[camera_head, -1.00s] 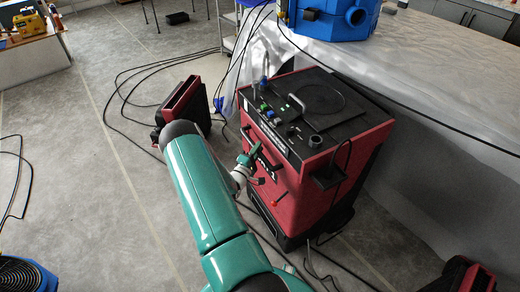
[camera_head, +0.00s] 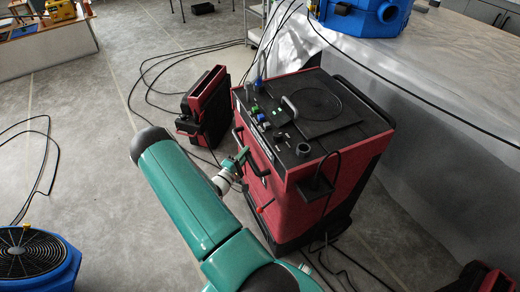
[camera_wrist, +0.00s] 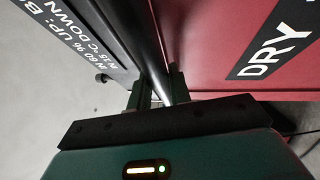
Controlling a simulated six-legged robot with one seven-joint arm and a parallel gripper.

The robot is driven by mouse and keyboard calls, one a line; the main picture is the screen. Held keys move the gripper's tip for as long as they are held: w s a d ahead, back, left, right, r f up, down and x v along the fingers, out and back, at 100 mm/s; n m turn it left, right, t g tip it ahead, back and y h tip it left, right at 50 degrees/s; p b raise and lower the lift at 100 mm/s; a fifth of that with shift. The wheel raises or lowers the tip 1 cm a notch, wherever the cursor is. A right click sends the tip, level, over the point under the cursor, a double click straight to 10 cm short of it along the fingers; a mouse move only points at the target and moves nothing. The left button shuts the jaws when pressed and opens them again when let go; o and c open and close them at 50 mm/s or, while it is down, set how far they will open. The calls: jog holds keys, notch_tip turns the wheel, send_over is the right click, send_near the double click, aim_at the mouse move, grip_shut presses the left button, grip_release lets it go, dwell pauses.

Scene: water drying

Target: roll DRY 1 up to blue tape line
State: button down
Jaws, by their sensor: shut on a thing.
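DRY 1 is the red and black wheeled machine (camera_head: 310,185) with a control panel on top, standing upright on the floor in the middle of the head view. Its red front with the white-on-black word DRY (camera_wrist: 272,62) shows in the wrist view; the number is cut off. My gripper (camera_head: 243,161) is at its front left side. In the wrist view my gripper (camera_wrist: 155,88) is shut on a dark bar, the front handle (camera_wrist: 160,45) of DRY 1. I do not see a blue tape line in either view.
A smaller red and black unit (camera_head: 205,105) stands close behind DRY 1 on the left. A blue fan (camera_head: 35,262) is at lower left, another red unit (camera_head: 482,277) at lower right. Sheeting (camera_head: 440,110) borders the right. Cables (camera_head: 150,75) cross the floor. Open floor lies left.

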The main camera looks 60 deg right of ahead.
jog(key=w+a, duration=0.8)
jog(key=a, duration=0.2)
jog(key=shift+a+r, duration=0.15)
jog(key=shift+r, duration=0.15)
jog(key=c, duration=1.3)
grip_release()
jog(key=shift+s+f, duration=0.1)
jog(key=a+f, duration=0.2)
jog(key=a, duration=1.1)
jog(key=shift+w+a+f, duration=0.2)
jog(key=shift+w+a, duration=0.1)
jog(key=shift+w, duration=0.15)
jog(key=shift+w, duration=0.15)
